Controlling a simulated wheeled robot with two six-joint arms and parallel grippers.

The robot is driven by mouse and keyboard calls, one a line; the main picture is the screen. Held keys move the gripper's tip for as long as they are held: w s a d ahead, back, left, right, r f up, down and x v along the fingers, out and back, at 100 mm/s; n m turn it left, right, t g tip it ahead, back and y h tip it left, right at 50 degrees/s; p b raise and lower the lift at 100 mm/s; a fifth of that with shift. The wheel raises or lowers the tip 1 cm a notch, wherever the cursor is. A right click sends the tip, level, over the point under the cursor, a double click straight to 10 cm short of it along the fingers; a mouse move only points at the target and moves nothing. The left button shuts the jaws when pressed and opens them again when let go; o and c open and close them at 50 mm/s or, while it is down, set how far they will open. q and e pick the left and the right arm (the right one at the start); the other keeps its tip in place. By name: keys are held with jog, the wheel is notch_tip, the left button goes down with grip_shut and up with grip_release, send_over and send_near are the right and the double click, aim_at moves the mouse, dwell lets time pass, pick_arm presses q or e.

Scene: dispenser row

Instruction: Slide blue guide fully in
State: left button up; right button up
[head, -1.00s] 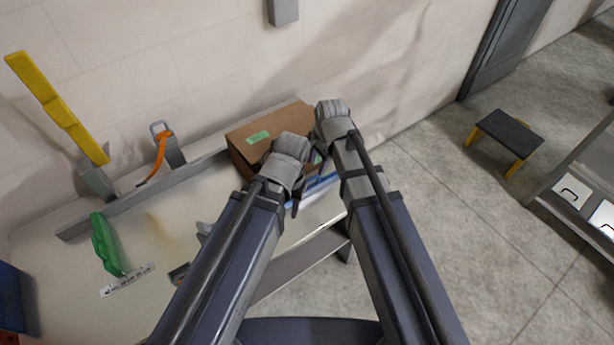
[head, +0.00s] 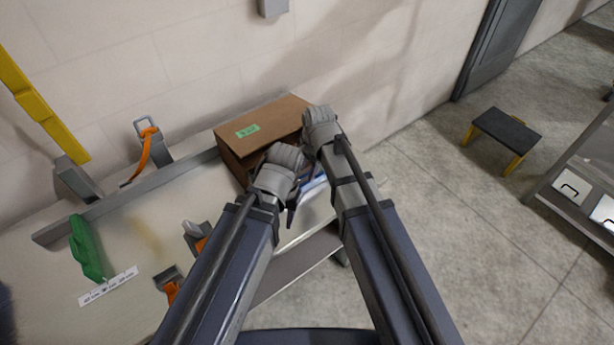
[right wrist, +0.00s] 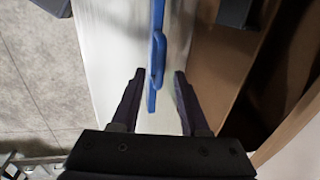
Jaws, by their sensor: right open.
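The blue guide (head: 314,183) shows as a small blue strip beside the brown box, partly hidden by my grippers. In the head view my right gripper (head: 309,163) is close to the box's right side.
The brown box (head: 265,120) with a green label stands against the wall. A green handle (head: 86,250), an orange strap (head: 142,155) and a yellow bar (head: 35,108) are on the left of the bench (head: 140,235). A black-topped stool (head: 505,130) stands on open floor at right.

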jog(key=shift+f, duration=0.3)
grip_shut()
dwell(1.3)
